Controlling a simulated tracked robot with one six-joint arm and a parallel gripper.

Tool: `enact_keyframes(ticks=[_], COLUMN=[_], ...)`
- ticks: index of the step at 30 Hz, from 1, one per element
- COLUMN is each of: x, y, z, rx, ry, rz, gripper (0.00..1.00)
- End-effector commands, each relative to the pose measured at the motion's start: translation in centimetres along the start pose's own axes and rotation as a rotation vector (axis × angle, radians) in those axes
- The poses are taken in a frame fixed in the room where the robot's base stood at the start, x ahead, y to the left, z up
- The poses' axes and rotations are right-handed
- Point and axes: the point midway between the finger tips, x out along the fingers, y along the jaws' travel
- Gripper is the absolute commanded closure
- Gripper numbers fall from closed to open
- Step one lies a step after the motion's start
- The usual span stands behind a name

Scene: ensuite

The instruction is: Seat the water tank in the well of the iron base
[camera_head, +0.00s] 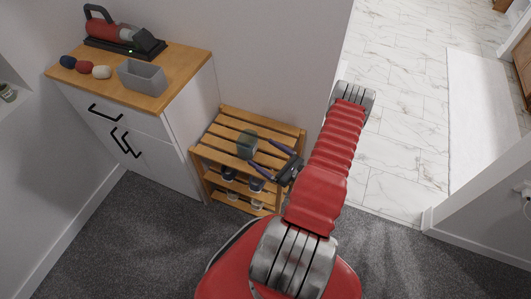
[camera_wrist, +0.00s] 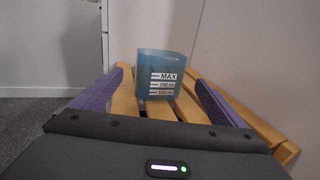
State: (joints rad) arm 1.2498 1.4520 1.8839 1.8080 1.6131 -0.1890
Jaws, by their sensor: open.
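The water tank (camera_head: 247,143) is a translucent blue-grey container standing upright on the top slats of the wooden rack. In the wrist view the tank (camera_wrist: 160,82) shows its MAX mark and level lines, ahead of and between my two purple fingers. My gripper (camera_head: 262,152) is open and empty, level with the rack top, its fingertips close to the tank. I cannot tell if either finger touches it. The iron base (camera_head: 148,47) is black, on the cabinet top at the upper left, with a red iron (camera_head: 103,29) on it. The well is not clearly visible.
The white cabinet (camera_head: 172,122) has a wooden top holding a grey bin (camera_head: 141,75) and rolled cloths (camera_head: 84,67) near its front edge. A wall rises behind both.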

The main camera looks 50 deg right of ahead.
Motion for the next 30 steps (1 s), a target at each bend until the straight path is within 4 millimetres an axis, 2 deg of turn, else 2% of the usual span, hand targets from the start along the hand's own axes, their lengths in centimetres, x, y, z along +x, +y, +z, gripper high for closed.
enact_keyframes(ticks=[12,16,20,23,30], x=[0.1,0.6,2.0,3.4,6.5], y=[0.0,0.2,1.1,2.1,6.1], z=[0.1,0.8,2.9,5.2,11.0], rx=[-0.001,-0.014,-0.047,-0.087,-0.201], ry=[0.000,-0.001,-0.001,0.000,0.009], rz=[0.002,0.030,0.106,0.191,0.427], gripper=[0.06,0.06,0.06,0.06,0.06])
